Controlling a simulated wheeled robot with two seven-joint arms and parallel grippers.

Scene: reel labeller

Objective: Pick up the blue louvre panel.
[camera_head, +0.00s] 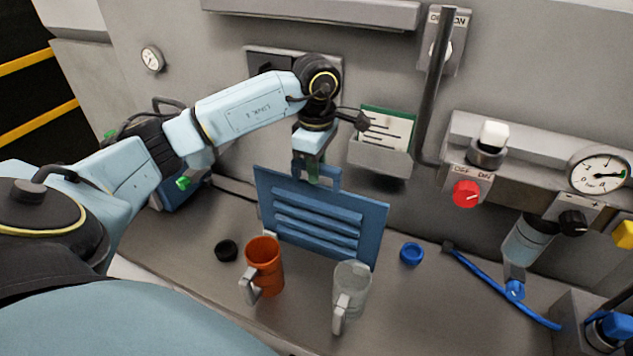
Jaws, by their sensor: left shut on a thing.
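The blue louvre panel (291,224) stands upright and slightly tilted behind two mugs, in the middle of the head view. It has several horizontal slats and a handle-like loop at its top edge. My left gripper (308,178) comes down from above and is shut on the panel at that loop. The mugs hide part of the panel's lower edge, so I cannot tell whether it touches the bench. My right gripper is not in view.
An orange mug (264,268) and a grey mug (352,288) stand in front of the panel. A black ring (227,250), a blue ring (411,253) and a blue hose (500,287) lie on the bench (420,320). A card holder (381,157) is on the wall behind.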

